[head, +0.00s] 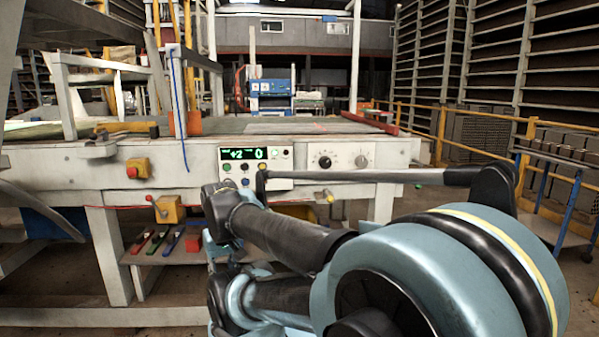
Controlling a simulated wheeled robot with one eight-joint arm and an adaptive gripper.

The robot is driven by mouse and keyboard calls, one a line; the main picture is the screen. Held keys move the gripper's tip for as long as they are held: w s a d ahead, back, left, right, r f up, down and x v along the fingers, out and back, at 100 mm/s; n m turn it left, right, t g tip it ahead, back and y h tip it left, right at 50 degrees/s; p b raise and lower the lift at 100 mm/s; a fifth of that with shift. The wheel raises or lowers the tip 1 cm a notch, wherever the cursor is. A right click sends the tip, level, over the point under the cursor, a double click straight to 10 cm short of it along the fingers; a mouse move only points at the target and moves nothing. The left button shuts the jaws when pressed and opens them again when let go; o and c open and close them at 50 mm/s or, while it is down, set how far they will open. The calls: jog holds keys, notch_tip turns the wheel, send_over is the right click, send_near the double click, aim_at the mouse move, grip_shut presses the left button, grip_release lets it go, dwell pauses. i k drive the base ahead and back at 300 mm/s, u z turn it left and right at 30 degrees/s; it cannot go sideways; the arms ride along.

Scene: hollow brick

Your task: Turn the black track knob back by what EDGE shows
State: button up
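A black knob (324,162) sits on a white panel at the front of the machine, right of the display box. A pale knob (361,161) is beside it on the same panel. The display (243,154) shows green figures that look like "+2" on the left and "0" on the right. Its small labels are too small to read, so I cannot tell which figure is EDGE. My teal and black arm fills the lower right. I cannot make out any gripper fingers, and nothing of mine visibly touches the black knob.
A dark rod (400,176) runs across just below the knobs. A yellow box with a red button (137,168) is on the left. Coloured tools (160,242) lie on a lower shelf beside a red block (193,242). Yellow railing (440,135) stands at right.

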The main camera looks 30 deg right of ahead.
aim_at(324, 162)
jog(key=z, duration=1.35)
